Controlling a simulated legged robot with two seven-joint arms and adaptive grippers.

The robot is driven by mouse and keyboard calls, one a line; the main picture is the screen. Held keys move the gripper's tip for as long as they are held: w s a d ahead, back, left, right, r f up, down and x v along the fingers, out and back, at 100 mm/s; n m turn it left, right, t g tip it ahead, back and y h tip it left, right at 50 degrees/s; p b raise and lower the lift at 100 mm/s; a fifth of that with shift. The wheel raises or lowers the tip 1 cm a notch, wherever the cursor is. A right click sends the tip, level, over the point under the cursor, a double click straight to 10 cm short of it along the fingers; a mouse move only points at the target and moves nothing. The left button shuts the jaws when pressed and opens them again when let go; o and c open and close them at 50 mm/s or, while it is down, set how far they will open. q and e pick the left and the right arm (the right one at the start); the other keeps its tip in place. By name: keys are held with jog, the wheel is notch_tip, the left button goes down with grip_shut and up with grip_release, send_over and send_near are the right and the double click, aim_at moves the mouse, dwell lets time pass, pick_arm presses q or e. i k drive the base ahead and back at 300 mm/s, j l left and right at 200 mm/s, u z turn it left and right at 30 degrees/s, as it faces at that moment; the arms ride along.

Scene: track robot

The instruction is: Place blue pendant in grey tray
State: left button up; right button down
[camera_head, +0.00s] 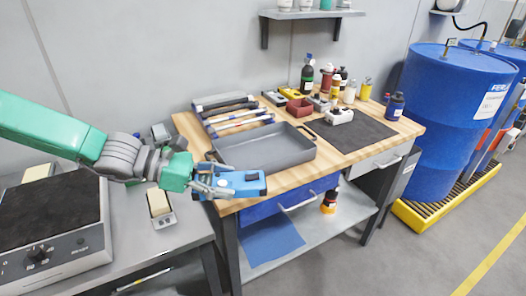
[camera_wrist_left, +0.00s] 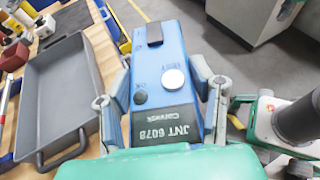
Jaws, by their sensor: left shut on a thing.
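The blue pendant (camera_head: 240,183) is a blue box with a dark label and round buttons. My left gripper (camera_head: 212,180) is shut on it and holds it in the air near the front left edge of the wooden bench. In the left wrist view the pendant (camera_wrist_left: 160,75) sits between the two fingers of the gripper (camera_wrist_left: 160,105). The grey tray (camera_head: 265,150) lies on the wooden bench, just behind and to the right of the pendant. The tray (camera_wrist_left: 50,137) is left of the pendant in the left wrist view and its visible floor is empty. My right gripper is not seen.
A dark mat (camera_head: 368,133), a red bin (camera_head: 300,108) and several bottles stand right of and behind the tray. Long tools (camera_head: 235,115) lie behind it. A hotplate (camera_head: 55,220) stands on the left table. Blue barrels (camera_head: 440,110) stand at right.

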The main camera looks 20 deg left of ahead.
aim_at(277, 156)
jog(key=i, duration=0.95)
